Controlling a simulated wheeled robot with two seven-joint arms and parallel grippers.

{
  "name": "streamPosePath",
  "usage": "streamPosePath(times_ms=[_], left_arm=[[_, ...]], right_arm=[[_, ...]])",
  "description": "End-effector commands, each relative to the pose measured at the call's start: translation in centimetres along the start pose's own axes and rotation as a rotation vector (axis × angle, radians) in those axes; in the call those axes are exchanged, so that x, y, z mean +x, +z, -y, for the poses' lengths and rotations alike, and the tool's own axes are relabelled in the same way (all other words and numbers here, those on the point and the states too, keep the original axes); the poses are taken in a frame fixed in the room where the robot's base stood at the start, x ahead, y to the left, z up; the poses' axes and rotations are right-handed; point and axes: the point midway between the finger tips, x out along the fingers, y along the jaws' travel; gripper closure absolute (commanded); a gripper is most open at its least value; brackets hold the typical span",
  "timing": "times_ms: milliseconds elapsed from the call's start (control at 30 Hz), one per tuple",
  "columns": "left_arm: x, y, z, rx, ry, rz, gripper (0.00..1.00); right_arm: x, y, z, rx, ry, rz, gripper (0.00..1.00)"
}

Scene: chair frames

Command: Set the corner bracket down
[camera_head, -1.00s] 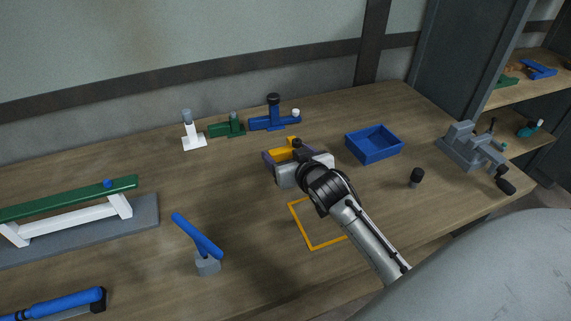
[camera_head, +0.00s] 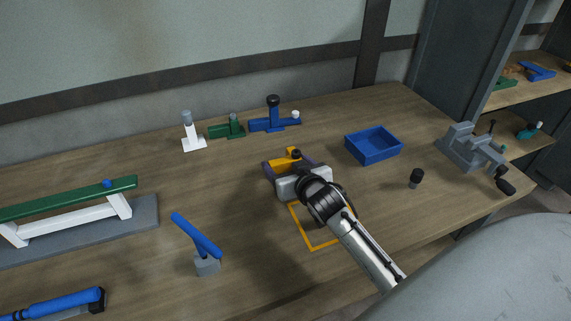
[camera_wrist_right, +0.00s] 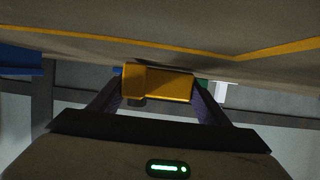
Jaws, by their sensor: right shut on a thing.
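The orange-yellow corner bracket (camera_head: 288,158) is between the fingers of my right gripper (camera_head: 291,167), which is shut on it. In the right wrist view the bracket (camera_wrist_right: 172,85) spans the gap between the two dark fingers, close to the wooden surface. I cannot tell whether it touches the table. An orange square outline (camera_head: 313,247) is marked on the table, partly hidden under my right wrist. The bracket is beyond the outline's far edge in the head view. My left gripper is not in view.
A blue tray (camera_head: 373,157) and a small black-topped peg (camera_head: 416,178) stand to the right, with a grey vise (camera_head: 470,148) further right. A blue handle on a grey block (camera_head: 205,262) stands front left. Blue and green clamp-like parts (camera_head: 228,130) line the back.

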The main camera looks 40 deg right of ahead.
Motion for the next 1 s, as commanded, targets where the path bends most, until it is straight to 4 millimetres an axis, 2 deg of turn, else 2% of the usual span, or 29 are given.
streamPosePath(times_ms=[33, 67, 133, 167, 433, 600, 667, 1000], left_arm=[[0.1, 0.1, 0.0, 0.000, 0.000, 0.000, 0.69], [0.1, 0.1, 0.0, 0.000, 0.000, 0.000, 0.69], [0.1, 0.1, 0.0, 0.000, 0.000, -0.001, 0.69], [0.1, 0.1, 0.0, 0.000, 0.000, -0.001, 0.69], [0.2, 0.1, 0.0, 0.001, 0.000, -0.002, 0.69], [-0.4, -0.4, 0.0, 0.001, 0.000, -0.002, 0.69], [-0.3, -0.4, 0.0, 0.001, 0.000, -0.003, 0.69], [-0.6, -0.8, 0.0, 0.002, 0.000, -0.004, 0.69]], right_arm=[[0.1, 1.5, 0.1, 0.002, -0.002, 0.022, 0.59], [0.1, 1.7, 0.1, 0.002, -0.002, 0.026, 0.25], [0.1, 1.8, 0.2, 0.003, -0.002, 0.027, 0.13], [0.1, 1.8, 0.2, 0.003, -0.003, 0.028, 0.11], [0.1, 1.9, 0.3, 0.005, -0.005, 0.029, 0.11], [-0.5, 0.4, 0.3, 0.005, -0.006, 0.028, 0.11], [-1.5, 0.8, 0.3, 0.007, -0.006, 0.031, 0.11], [-8.9, 0.1, 0.1, 0.005, -0.002, 0.022, 0.11]])
